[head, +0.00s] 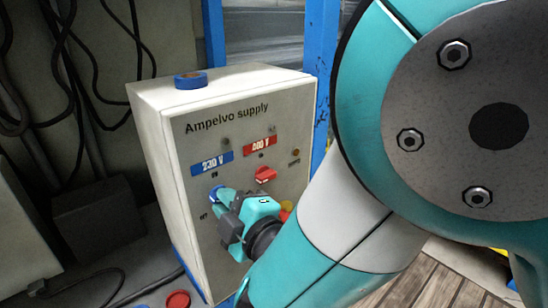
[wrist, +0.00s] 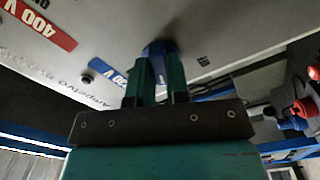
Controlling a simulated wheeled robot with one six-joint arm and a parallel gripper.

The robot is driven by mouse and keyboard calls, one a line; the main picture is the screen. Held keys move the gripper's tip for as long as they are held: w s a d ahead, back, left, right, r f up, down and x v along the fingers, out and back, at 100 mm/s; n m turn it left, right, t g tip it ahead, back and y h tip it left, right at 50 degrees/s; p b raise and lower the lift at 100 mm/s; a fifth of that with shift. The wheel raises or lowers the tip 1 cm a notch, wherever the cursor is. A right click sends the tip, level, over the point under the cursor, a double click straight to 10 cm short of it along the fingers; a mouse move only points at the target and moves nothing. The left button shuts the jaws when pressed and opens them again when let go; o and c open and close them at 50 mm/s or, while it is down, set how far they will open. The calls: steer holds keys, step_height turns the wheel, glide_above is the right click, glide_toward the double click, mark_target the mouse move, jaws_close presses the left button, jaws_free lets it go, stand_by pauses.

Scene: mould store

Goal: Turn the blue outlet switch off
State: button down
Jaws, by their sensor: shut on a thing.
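The supply box (head: 165,150) is a pale cabinet marked "Ampelvo supply". The blue outlet switch (head: 215,190) is on its front below the blue "230 V" label (head: 211,163). My gripper (head: 226,210) is at the box front and covers part of the switch. In the wrist view, its two teal fingers are shut on the blue switch (wrist: 158,58), one on each side. The blue handle shows between the fingertips. Its exact turn angle against the printed marks is hard to read, as my gripper hides some of them.
A red switch (head: 265,174) sits right of the blue one, under the red "400 V" label (head: 260,145). A yellow and red button (head: 286,208) is just beside my gripper. A roll of blue tape (head: 190,80) lies on the box top. Black cables hang at left.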

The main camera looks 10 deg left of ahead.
steer(key=n, duration=0.4)
steer(key=shift+n, duration=0.4)
steer(key=shift+p, duration=0.3)
steer(key=c, duration=1.1)
jaws_free()
